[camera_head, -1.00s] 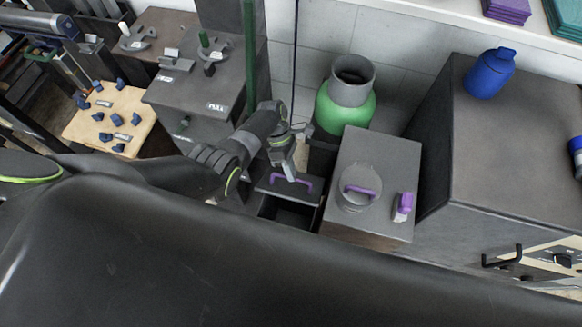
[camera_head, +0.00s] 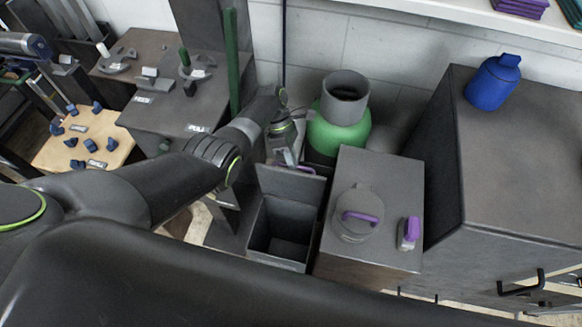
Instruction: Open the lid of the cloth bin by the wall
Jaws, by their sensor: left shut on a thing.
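The cloth bin (camera_head: 255,230) is a dark grey box standing left of a brown-sided cabinet, and its empty-looking inside shows. Its lid (camera_head: 288,187) is raised and stands steeply tilted at the back edge of the bin. A purple handle (camera_head: 306,169) shows at the lid's top edge, partly hidden. My left gripper (camera_head: 289,163) is behind the lid's top edge, shut on the handle; its fingertips are partly hidden by the lid. My right gripper is not in view.
A green canister with a grey collar (camera_head: 342,125) stands close behind the bin. The cabinet (camera_head: 393,180) at its right carries a round lid with a purple handle (camera_head: 360,217) and a purple-topped item (camera_head: 410,232). A green pole (camera_head: 232,65) rises behind my left arm.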

